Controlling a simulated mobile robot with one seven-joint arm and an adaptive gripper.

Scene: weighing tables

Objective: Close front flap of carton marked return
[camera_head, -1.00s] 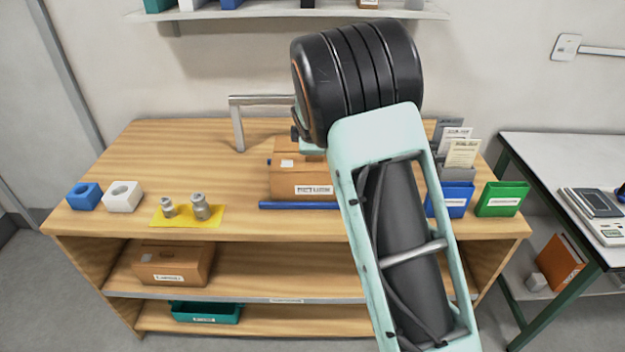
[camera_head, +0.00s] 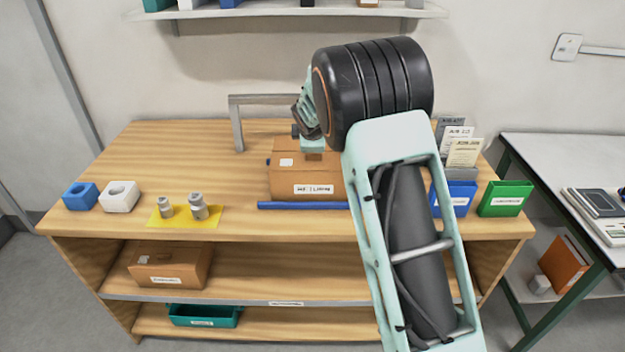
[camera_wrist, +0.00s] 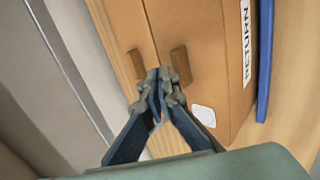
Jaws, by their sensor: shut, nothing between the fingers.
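The brown carton (camera_head: 296,184) stands on the wooden table, its label facing the front. In the wrist view the carton's label reads RETURN (camera_wrist: 247,42). Its top shows two panels parted by a seam. The front flap (camera_wrist: 205,40) looks flat, with a brown tab (camera_wrist: 181,65) and a white sticker (camera_wrist: 203,115). The other panel has its own tab (camera_wrist: 137,63). My gripper (camera_wrist: 160,76) is shut and empty, its tips over the top near the seam and front tab; I cannot tell whether they touch. My wrist hides part of the carton in the head view.
A blue strip (camera_head: 303,206) lies along the carton's front. A grey metal frame (camera_head: 237,125) stands behind to the left. Blue (camera_head: 452,200) and green (camera_head: 503,199) bins are at right. Weights sit on a yellow mat (camera_head: 160,216) at left. Another carton (camera_head: 170,266) is on the shelf below.

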